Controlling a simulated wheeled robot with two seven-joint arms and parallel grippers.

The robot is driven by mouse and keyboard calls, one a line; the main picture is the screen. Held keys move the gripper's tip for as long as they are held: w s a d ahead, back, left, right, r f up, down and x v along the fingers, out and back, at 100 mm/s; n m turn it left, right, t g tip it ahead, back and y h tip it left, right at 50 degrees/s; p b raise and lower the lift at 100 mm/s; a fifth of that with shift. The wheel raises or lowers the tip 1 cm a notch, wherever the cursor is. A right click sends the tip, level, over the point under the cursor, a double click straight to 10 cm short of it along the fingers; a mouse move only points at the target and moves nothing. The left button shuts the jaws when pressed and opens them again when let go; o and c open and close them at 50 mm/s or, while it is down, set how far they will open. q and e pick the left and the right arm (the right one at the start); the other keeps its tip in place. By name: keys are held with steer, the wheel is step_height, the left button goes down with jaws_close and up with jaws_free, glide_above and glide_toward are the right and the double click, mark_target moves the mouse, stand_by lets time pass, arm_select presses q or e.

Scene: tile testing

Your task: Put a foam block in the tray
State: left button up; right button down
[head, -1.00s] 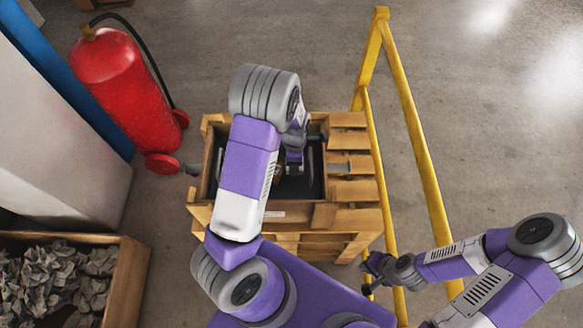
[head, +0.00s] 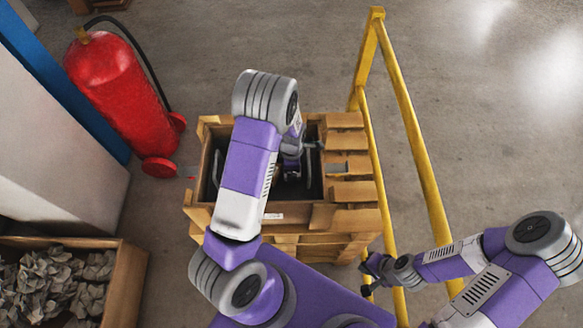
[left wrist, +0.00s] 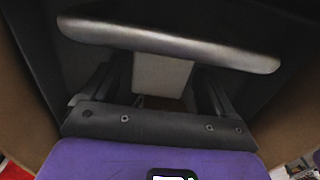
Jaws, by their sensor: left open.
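My left gripper (head: 291,172) is down inside a wooden crate (head: 200,190), largely hidden by my left arm in the head view. In the left wrist view its dark jaws are open, with a pale grey block-like shape (left wrist: 162,76) showing between them. I cannot tell whether that is a foam block or whether the jaws touch it. A dark tray (head: 217,190) with metal handles appears to sit in the crate. A silvery bar (left wrist: 165,42), perhaps a handle, crosses above the jaws in the wrist view. My right gripper (head: 368,276) is at the lower right, apparently empty and outside the crate.
A yellow rail (head: 410,125) stands just right of the crate. A red fire extinguisher (head: 120,85) is at the left. A box of crumpled paper (head: 130,285) is at the lower left. Open concrete floor lies beyond the rail.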

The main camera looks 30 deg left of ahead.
arm_select(q)
steer(key=shift+r, duration=0.1)
steer(key=shift+r, duration=0.3)
step_height(320, 180, up, 12)
steer(key=p, duration=0.2)
steer(key=shift+f, duration=0.2)
steer(key=shift+r, duration=0.1)
